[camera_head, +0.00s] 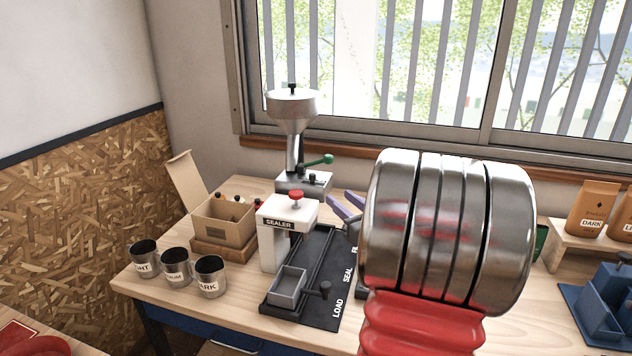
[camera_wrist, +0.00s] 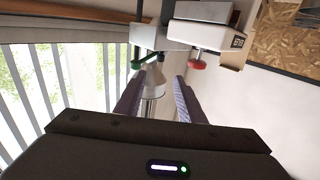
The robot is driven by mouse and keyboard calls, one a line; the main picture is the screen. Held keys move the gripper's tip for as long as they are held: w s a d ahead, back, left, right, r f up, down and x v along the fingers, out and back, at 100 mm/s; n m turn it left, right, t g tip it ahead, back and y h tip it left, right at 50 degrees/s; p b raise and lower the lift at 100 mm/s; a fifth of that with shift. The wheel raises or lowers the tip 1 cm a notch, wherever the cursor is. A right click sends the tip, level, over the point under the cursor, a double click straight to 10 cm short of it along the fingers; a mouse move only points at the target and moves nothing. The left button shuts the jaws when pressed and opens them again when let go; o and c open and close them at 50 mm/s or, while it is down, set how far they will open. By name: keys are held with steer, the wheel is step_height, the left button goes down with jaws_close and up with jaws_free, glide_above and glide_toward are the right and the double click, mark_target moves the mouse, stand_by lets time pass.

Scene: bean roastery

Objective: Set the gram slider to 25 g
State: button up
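The metal doser with a funnel hopper (camera_head: 293,104) stands at the back of the bench, with a green-knobbed lever (camera_head: 322,160) on its right side. A small dark part (camera_head: 308,178) sits on the doser's block; I cannot tell whether it is the gram slider, and no gram scale is readable. My gripper (camera_head: 347,206) is in front of and right of the doser, mostly hidden behind my arm. In the wrist view, which is upside down, my gripper (camera_wrist: 157,92) has its two purple fingers apart and nothing between them. The green lever (camera_wrist: 137,63) shows beyond the fingertips.
The white sealer (camera_head: 285,225) with a red knob stands in front of the doser. Beside it is a black track (camera_head: 318,255) with a grey tray (camera_head: 287,288). Several labelled tins (camera_head: 175,268) and an open cardboard box (camera_head: 222,228) are on the left. A window is behind.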

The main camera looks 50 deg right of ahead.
mark_target(314, 177)
steer(key=x, duration=1.3)
steer(key=shift+w, duration=0.35)
steer(key=shift+c, duration=0.2)
jaws_close()
